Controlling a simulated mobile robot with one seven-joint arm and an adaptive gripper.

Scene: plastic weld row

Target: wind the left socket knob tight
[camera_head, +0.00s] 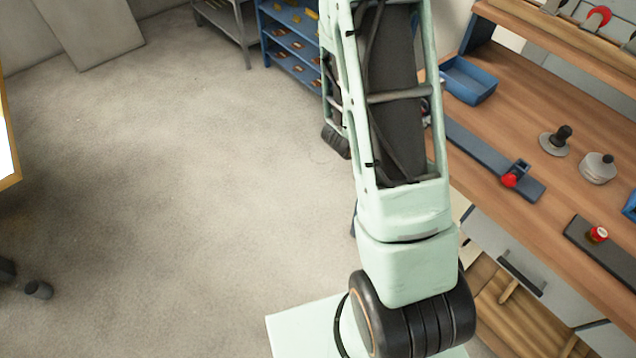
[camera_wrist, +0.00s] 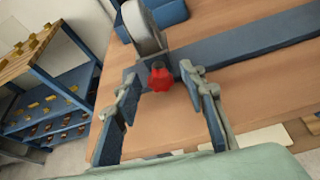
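In the wrist view, a red lobed knob (camera_wrist: 160,79) sits on the front of a dark blue socket block at the end of a blue rail (camera_wrist: 250,42). A grey round disc (camera_wrist: 142,27) stands upright just behind the knob. My gripper (camera_wrist: 160,74) is open, with one finger on each side of the knob. The knob shows in the gap between the fingertips; I cannot tell whether they touch it. In the head view, my arm hides this knob and the gripper. The rail's other end shows there with another red knob (camera_head: 509,180).
A blue bin (camera_head: 468,81) stands on the wooden bench (camera_head: 520,100) behind the rail. A dark-knobbed tool (camera_head: 556,140), a grey round piece (camera_head: 598,168) and a dark plate with a red-topped part (camera_head: 598,234) are to the right. A blue shelf (camera_wrist: 50,105) stands left. Floor left is clear.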

